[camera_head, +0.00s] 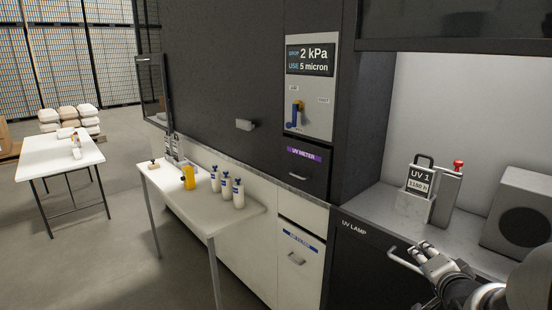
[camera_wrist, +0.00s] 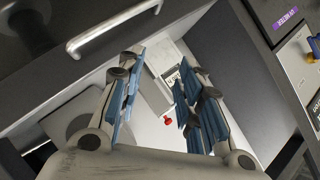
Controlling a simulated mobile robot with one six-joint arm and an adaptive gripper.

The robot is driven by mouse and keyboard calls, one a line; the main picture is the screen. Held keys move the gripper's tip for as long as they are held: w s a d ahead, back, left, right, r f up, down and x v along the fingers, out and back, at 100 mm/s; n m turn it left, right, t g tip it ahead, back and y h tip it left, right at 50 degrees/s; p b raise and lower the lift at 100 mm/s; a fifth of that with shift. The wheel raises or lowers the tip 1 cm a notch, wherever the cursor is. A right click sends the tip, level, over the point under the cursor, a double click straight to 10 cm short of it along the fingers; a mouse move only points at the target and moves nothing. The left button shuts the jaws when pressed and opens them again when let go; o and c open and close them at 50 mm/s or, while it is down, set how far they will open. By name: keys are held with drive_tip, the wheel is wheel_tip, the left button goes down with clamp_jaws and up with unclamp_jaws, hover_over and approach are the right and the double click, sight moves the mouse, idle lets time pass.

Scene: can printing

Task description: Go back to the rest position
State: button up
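My gripper (camera_head: 427,258) is at the lower right of the head view, in front of the dark UV LAMP door (camera_head: 372,262) and close to its bar handle (camera_head: 405,260). In the wrist view my gripper (camera_wrist: 160,90) has its two blue-padded fingers apart, with nothing between them. The door handle also shows in the wrist view (camera_wrist: 112,32), to the left of the fingers and apart from them.
A UV 1 unit (camera_head: 420,181) with a red button (camera_head: 458,165) stands on the counter, beside a grey box (camera_head: 518,212). A white table (camera_head: 235,215) holds several bottles at the left. Open floor lies further left.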

drive_tip(key=s+a+r+n+g, duration=0.2)
drive_tip(key=s+a+r+n, duration=0.35)
drive_tip(key=a+r, duration=0.4)
drive_tip(key=s+a+f+n+g+y+b, duration=0.1)
drive_tip(key=s+a+f+n+g+y, duration=0.1)
drive_tip(key=s+a, duration=0.6)
drive_tip(key=s+a+f+n+g+y, duration=0.2)
drive_tip(key=s+a+f+n+g, duration=0.2)
drive_tip(key=s, duration=0.8)
drive_tip(key=a+f+n, duration=0.2)
drive_tip(key=a+f, duration=0.2)
drive_tip(key=shift+b, duration=0.35)
